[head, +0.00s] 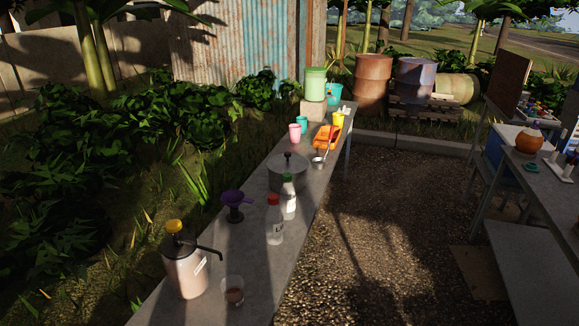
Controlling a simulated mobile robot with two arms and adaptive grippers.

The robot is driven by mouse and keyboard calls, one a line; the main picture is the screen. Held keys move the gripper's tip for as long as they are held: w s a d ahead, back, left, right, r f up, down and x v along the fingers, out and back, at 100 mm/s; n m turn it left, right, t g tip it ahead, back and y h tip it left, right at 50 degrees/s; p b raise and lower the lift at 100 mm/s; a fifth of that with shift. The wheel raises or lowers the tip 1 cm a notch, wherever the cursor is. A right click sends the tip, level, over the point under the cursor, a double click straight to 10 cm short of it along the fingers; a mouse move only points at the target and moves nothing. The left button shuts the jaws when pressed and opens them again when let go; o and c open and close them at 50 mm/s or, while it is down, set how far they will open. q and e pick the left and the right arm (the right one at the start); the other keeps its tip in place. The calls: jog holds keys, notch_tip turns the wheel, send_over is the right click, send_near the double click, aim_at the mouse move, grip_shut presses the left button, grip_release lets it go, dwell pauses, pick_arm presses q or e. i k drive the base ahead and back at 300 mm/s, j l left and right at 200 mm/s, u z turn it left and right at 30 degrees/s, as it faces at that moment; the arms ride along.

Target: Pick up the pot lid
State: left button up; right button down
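A grey metal pot (287,180) stands near the middle of a long narrow grey table (262,250). Its pot lid (288,163) sits on top, with a dark knob in the centre. A bottle with a green cap (288,198) stands directly in front of the pot and hides part of its near side. Neither of my grippers shows in the head view.
A red-capped bottle (274,222), a purple funnel (234,203), a yellow-topped pump dispenser (185,265) and a glass (233,291) stand nearer. Gravel ground (380,230) is open at right.

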aim_at(288, 162)
jog(key=z, duration=1.85)
jog(key=i+l+u, duration=0.25)
jog(key=i, duration=0.25)
jog(key=i+l+u, duration=0.25)
jog(key=i, duration=0.2)
jog(key=i+j+u, duration=0.15)
jog(key=i+u, duration=0.2)
jog(key=i, duration=0.25)
jog(key=i+u, duration=0.35)
jog(key=i, duration=0.25)
jog(key=i+z, duration=0.1)
jog(key=i, duration=0.5)
jog(key=i+z, duration=0.1)
jog(key=i, duration=0.5)
jog(key=i+j+z, duration=0.1)
jog(key=i, duration=0.5)
jog(key=i+j, duration=0.2)
jog(key=i, duration=0.4)
jog(key=i+l+u, duration=0.1)
jog(key=i+u, duration=0.25)
jog(key=i+l+u, duration=0.2)
jog(key=u, duration=0.15)
jog(key=i+l+u, duration=0.35)
jog(key=k+j, duration=0.05)
